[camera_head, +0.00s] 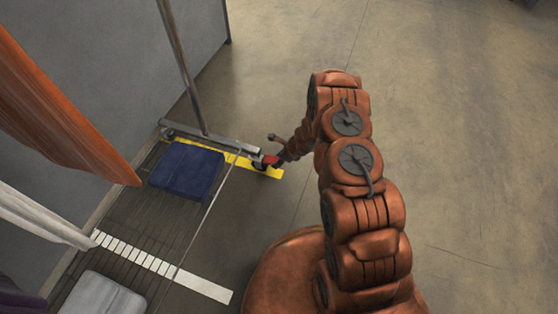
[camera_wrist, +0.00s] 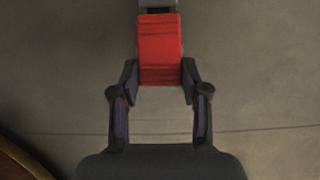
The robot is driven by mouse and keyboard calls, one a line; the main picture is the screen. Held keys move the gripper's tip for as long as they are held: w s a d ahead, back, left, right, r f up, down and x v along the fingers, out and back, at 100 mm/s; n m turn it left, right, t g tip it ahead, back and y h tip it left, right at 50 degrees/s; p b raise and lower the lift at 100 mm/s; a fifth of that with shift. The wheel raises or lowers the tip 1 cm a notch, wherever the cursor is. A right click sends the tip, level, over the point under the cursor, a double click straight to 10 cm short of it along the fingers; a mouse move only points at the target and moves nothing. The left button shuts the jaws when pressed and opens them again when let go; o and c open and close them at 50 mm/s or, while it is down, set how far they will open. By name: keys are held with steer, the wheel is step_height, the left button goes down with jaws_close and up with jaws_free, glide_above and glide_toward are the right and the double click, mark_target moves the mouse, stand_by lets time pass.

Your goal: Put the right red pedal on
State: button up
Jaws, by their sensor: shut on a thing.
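The right red pedal (camera_head: 270,159) is at the right end of the clothes rack's grey foot bar (camera_head: 228,144), by a dark wheel. In the wrist view the red pedal (camera_wrist: 160,38) runs up to a grey part (camera_wrist: 157,5) at the top edge. My gripper (camera_wrist: 160,73) has its two fingers on either side of the pedal's near end and is shut on it. In the head view my gripper (camera_head: 279,158) is small and partly hidden by my arm. The pedal's exact tilt is hard to tell.
A yellow floor strip (camera_head: 266,170) runs under the foot bar. A blue box-like thing (camera_head: 187,170) and a grey one (camera_head: 101,295) lie to the left. Orange cloth (camera_head: 60,115) hangs at the left, before a grey wall (camera_head: 110,50). The floor at right is clear.

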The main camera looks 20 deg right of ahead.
steer(key=shift+s+f+t+y+b, duration=0.15)
steer(key=shift+f+t+y+b, duration=0.2)
steer(key=shift+t+y+b, duration=0.35)
steer(key=shift+s+f+t+y+b, duration=0.15)
steer(key=shift+f+t+y+b, duration=0.3)
steer(key=shift+y+b, duration=0.75)
steer(key=shift+b, duration=0.05)
steer(key=shift+r+t, duration=0.1)
steer(key=shift+t, duration=0.25)
steer(key=o, duration=1.1)
steer(key=shift+o, duration=0.2)
steer(key=shift+d, duration=0.15)
steer(key=shift+d+r, duration=0.1)
steer(key=v, duration=1.1)
steer(key=shift+s+d, duration=0.2)
steer(key=shift+d, duration=0.1)
